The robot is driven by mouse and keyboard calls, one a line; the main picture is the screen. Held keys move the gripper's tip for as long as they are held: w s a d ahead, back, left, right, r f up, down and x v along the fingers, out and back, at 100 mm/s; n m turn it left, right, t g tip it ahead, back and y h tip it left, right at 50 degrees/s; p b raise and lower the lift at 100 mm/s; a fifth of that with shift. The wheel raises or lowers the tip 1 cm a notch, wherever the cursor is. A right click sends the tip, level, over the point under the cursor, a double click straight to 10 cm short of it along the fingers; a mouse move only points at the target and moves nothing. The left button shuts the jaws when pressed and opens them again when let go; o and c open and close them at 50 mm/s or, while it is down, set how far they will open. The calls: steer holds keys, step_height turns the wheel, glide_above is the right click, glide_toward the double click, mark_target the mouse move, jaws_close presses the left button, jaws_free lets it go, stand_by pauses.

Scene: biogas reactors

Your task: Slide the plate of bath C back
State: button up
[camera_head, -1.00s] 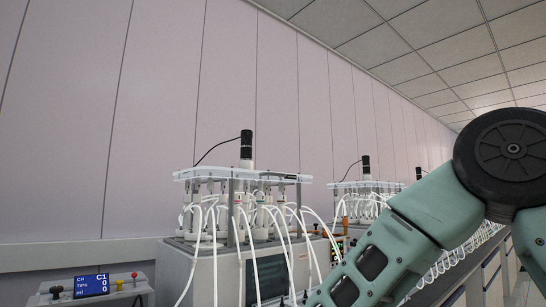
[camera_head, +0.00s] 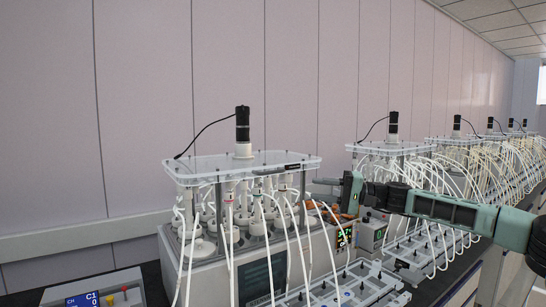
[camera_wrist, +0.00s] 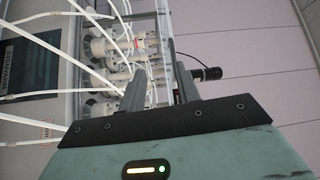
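The nearest bath (camera_head: 205,281) is a grey box with a clear plate (camera_head: 215,164) over its white-capped bottles, a black motor standing on top. A display beside it begins with C; I cannot tell for sure that this is bath C. My gripper (camera_head: 322,188) is at the plate's right end, pointing left, in the head view. In the wrist view, my gripper (camera_wrist: 160,88) has its two fingers apart, with the plate (camera_wrist: 163,35) seen nearly edge-on beyond and between them. Whether a finger touches the plate cannot be told.
White tubes (camera_head: 290,240) hang in front of the bath. A control box with a display (camera_head: 84,299) stands at lower left. More baths with plates (camera_head: 392,148) line the bench to the right. A grey rack (camera_head: 350,287) lies in front. The wall is close behind.

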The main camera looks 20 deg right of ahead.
mark_target(273, 172)
steer(key=w+d+r+t, duration=0.1)
steer(key=d+r, duration=0.1)
steer(key=d, duration=0.2)
steer(key=shift+m, duration=0.4)
steer(key=p+x, duration=0.8)
steer(key=x, duration=0.8)
steer(key=shift+w+a+r, duration=0.1)
steer(key=shift+a, duration=0.05)
steer(key=shift+w+a+p, duration=0.3)
steer(key=shift+a+p, duration=0.1)
steer(key=shift+a, duration=0.2)
steer(key=shift+c, duration=0.3)
jaws_close()
